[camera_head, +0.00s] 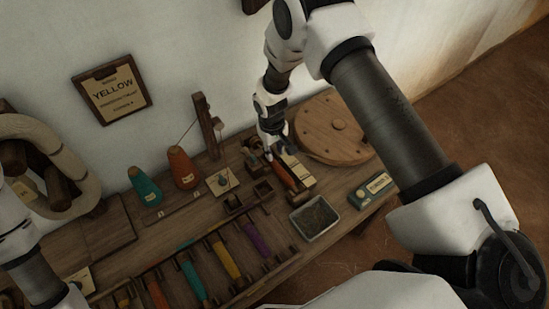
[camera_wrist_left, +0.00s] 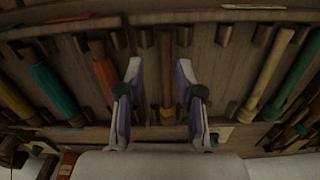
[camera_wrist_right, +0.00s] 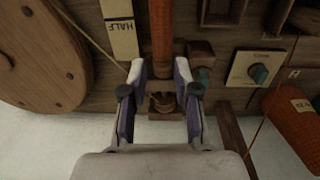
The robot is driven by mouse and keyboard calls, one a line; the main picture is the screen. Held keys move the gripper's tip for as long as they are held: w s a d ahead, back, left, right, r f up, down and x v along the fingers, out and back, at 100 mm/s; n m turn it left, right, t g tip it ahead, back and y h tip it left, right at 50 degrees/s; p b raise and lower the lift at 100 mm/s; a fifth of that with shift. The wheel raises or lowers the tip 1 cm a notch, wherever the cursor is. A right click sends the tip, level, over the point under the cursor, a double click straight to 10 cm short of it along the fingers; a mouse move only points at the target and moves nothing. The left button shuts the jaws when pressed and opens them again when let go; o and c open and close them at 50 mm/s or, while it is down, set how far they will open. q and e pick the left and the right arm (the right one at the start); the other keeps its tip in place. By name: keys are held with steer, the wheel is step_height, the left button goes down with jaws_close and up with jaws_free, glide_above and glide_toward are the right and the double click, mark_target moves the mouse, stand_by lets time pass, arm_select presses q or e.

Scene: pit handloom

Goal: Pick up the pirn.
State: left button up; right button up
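My right gripper (camera_head: 275,147) reaches down at the back of the bench. In the right wrist view its open fingers (camera_wrist_right: 161,85) stand on either side of the wooden end of an orange-wound pirn (camera_wrist_right: 162,35); I cannot tell whether they touch it. That pirn (camera_head: 284,175) lies beside a pale strip marked HALF (camera_wrist_right: 122,30). My left gripper's open fingers (camera_wrist_left: 162,90) show in the left wrist view over a rack, with a bare wooden pirn (camera_wrist_left: 167,75) between them. The rack also holds teal (camera_head: 192,282), yellow (camera_head: 227,261) and purple (camera_head: 257,242) pirns.
A round wooden disc (camera_head: 332,130) lies right of my right gripper. Orange (camera_head: 183,167) and teal (camera_head: 145,187) cones stand left of it. A YELLOW board (camera_head: 112,92) hangs on the wall.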

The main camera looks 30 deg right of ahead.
mark_target(277, 165)
arm_select(q)
steer(key=shift+s+r+p, duration=0.3)
steer(key=shift+s+r, duration=0.1)
steer(key=shift+r, duration=0.1)
arm_select(e)
steer(key=shift+s+f, duration=0.25)
steer(key=shift+f, duration=0.25)
steer(key=shift+s+f, duration=0.25)
steer(key=shift+f, duration=0.2)
arm_select(q)
steer(key=shift+w+r+p, duration=0.15)
steer(key=shift+r+p, duration=0.45)
steer(key=shift+p, duration=0.05)
arm_select(e)
step_height(277, 165, down, 4)
steer(key=shift+d+f, duration=0.15)
steer(key=shift+f, duration=0.4)
jaws_close()
arm_select(q)
steer(key=shift+f, duration=0.1)
arm_select(e)
steer(key=shift+r, duration=0.15)
